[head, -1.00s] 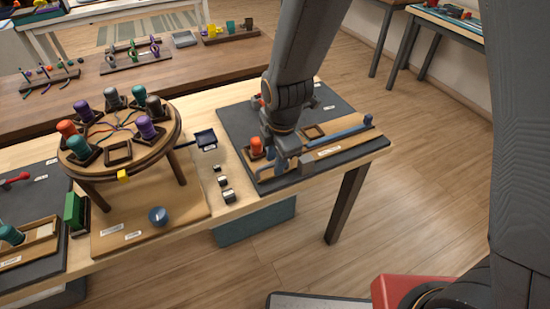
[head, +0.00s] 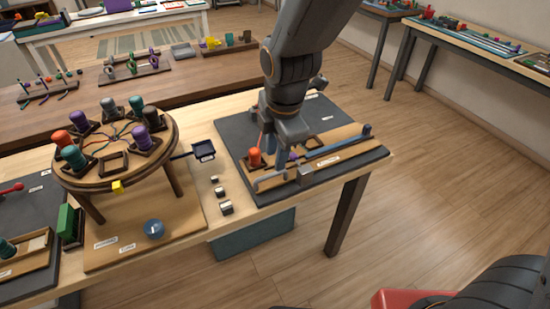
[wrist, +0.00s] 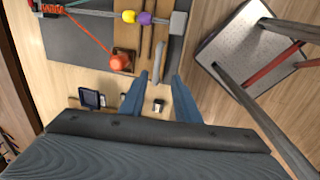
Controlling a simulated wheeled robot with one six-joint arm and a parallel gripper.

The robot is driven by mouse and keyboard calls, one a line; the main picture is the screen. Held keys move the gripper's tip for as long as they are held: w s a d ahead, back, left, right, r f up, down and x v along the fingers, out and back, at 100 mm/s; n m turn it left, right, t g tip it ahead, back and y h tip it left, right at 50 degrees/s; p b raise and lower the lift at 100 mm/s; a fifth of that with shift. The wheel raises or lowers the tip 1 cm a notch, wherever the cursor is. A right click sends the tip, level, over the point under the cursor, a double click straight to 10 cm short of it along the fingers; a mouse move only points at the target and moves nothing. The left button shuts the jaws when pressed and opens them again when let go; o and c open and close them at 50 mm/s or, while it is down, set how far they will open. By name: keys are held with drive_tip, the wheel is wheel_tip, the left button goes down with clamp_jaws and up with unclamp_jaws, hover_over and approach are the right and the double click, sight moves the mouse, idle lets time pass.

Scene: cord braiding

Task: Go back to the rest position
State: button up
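My gripper (head: 276,155) hangs over the wooden fixture (head: 342,140) on the right-hand dark mat (head: 232,124). In the wrist view its two blue fingers (wrist: 157,88) stand apart with nothing held between them; a small pale block on the table shows beyond the gap. An orange bobbin (head: 254,157) stands in a holder left of the fingers. It also shows in the wrist view (wrist: 121,61), with a red cord running from it. A purple bead (wrist: 145,18) and a yellow bead (wrist: 128,16) sit by a grey block.
A round braiding stand (head: 172,150) with several coloured bobbins stands to the left. A small dark tray (head: 203,149) and small metal blocks (head: 222,193) lie between stand and mat. A blue knob (head: 154,229) is in front.

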idle(0.5)
drive_tip(key=s+d+m, duration=0.2)
drive_tip(key=d+m, duration=1)
drive_tip(key=s+d+m+h, duration=0.1)
drive_tip(key=s+d+m, duration=0.2)
drive_tip(key=d+m, duration=0.9)
drive_tip(key=shift+s+g, duration=0.3)
drive_tip(key=shift+s, duration=0.05)
